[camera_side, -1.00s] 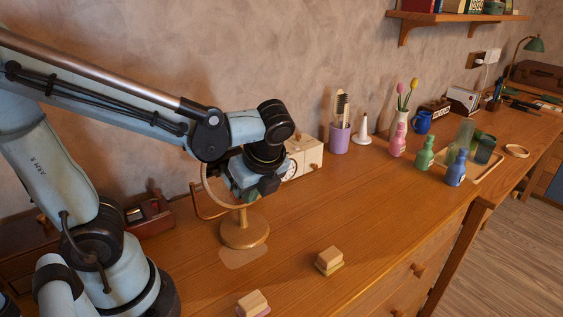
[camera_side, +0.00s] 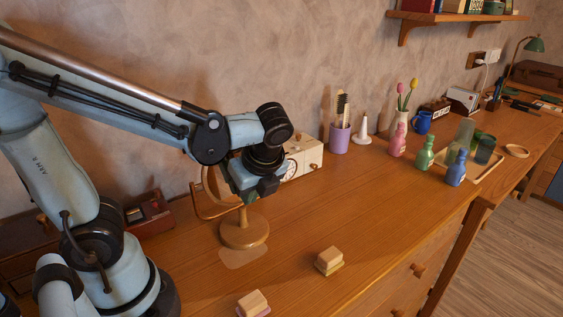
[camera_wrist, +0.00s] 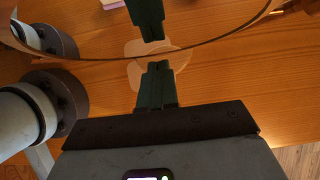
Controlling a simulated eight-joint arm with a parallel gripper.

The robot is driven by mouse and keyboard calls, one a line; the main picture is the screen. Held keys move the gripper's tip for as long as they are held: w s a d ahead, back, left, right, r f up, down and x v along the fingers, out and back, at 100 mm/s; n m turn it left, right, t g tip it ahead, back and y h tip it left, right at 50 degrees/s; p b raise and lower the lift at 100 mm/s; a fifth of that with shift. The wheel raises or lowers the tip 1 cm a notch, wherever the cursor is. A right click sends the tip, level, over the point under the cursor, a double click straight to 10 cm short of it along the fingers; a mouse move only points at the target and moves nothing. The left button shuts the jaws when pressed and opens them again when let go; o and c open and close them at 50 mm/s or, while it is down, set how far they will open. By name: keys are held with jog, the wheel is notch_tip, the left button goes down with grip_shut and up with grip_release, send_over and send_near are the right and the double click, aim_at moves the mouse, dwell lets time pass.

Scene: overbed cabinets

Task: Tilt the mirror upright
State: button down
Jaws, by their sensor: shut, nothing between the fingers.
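The round mirror, with a wooden frame (camera_side: 207,184), stands on a wooden stem and round base (camera_side: 243,231) on the desk. My gripper (camera_side: 251,197) is in front of the mirror's face and hides much of it in the side view. In the wrist view, the lower edge of the mirror's rim (camera_wrist: 200,37) curves across the top, and dark green shapes above it look like a reflection of my fingers. My gripper (camera_wrist: 158,68) is shut and empty, its dark green fingers together close to the rim. I cannot tell whether they touch. The mirror's exact tilt is partly hidden.
Two small wooden blocks (camera_side: 329,261) (camera_side: 253,304) lie near the desk's front edge. A white clock box (camera_side: 304,156) stands just behind my gripper, and a dark red box (camera_side: 149,216) stands to the left. Bottles and a purple cup (camera_side: 340,138) are farther right.

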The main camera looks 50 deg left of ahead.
jog(key=shift+d, duration=2.2)
jog(key=r+n+t+h, duration=0.1)
jog(key=n+t, duration=0.1)
jog(key=n, duration=0.4)
jog(key=w+a+n+t+h, duration=0.1)
jog(key=n+t+h, duration=0.1)
jog(key=n, duration=0.4)
jog(key=w+r+n+t+h, duration=0.1)
jog(key=n+t+h, duration=0.1)
jog(key=n, duration=0.4)
jog(key=shift+w+a+r+t, duration=0.15)
jog(key=shift+r+t, duration=0.2)
jog(key=shift+t, duration=0.15)
